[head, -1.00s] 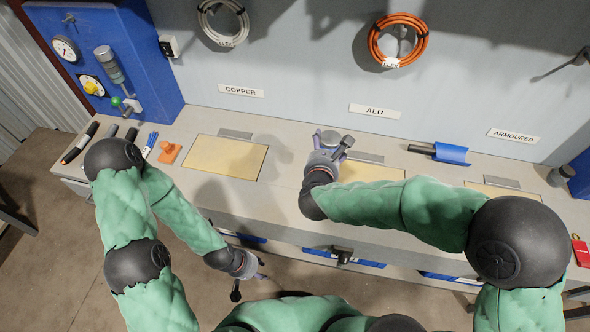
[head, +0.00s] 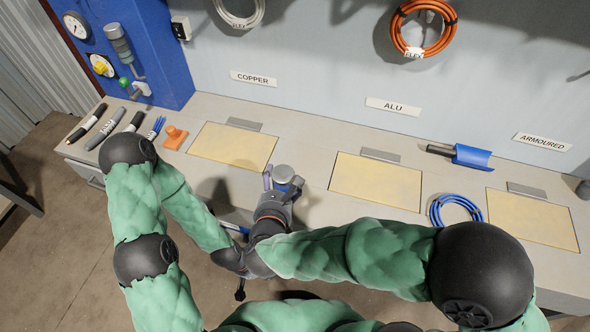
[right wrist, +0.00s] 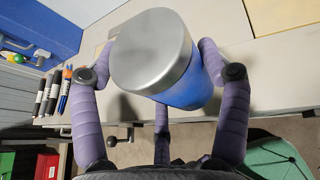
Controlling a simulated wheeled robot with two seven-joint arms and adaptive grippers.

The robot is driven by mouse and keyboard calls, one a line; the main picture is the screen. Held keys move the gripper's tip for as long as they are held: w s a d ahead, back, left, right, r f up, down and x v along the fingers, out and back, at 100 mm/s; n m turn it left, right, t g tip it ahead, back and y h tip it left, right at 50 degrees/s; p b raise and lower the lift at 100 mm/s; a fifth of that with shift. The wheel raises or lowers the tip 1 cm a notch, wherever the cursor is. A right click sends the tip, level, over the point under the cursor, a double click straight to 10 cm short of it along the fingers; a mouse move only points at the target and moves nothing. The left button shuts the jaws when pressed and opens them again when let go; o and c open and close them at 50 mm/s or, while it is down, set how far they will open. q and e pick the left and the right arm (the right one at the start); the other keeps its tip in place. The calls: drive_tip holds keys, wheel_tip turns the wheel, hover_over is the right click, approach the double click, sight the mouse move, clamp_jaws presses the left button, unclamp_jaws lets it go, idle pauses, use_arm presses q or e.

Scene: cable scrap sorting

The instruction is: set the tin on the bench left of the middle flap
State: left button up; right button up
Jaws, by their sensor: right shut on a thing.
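The tin (head: 284,174) is blue with a silver lid, which shows large in the right wrist view (right wrist: 152,50). My right gripper (head: 282,186) is shut on it, with purple fingers on both sides. The tin is over the front part of the bench (head: 312,150), left of the middle flap (head: 375,187), in the gap beside the copper flap. I cannot tell whether its base touches the bench. My left gripper (head: 240,291) is low in front of the bench, partly hidden by my right arm; its fingers are unclear.
The copper flap (head: 232,147) lies left of the tin and the armoured flap (head: 533,218) far right. A blue cable coil (head: 455,211) and a blue scoop (head: 472,157) lie right of the middle flap.

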drive_tip(key=w+d+f+b, duration=0.1)
drive_tip(key=w+f, duration=0.1)
drive_tip(key=w, duration=0.1)
drive_tip(key=w+f+b, duration=0.2)
drive_tip(key=w+f, duration=0.1)
drive_tip(key=w, duration=0.1)
drive_tip(key=w+d+f+b, duration=0.1)
drive_tip(key=w+f, duration=0.2)
drive_tip(key=w, duration=0.1)
drive_tip(key=shift+d+f, duration=0.15)
drive_tip(key=shift+d, duration=0.2)
drive_tip(key=shift+w+d+f+b, duration=0.1)
drive_tip(key=shift+w+f+b, duration=0.2)
drive_tip(key=shift+f+b, duration=0.15)
wheel_tip(320, 180, down, 3)
drive_tip(key=shift+w+f+b, duration=0.1)
drive_tip(key=shift+b, duration=0.65)
drive_tip(key=shift+f, duration=0.1)
drive_tip(key=o, duration=1.1)
drive_tip(key=shift+c, duration=0.2)
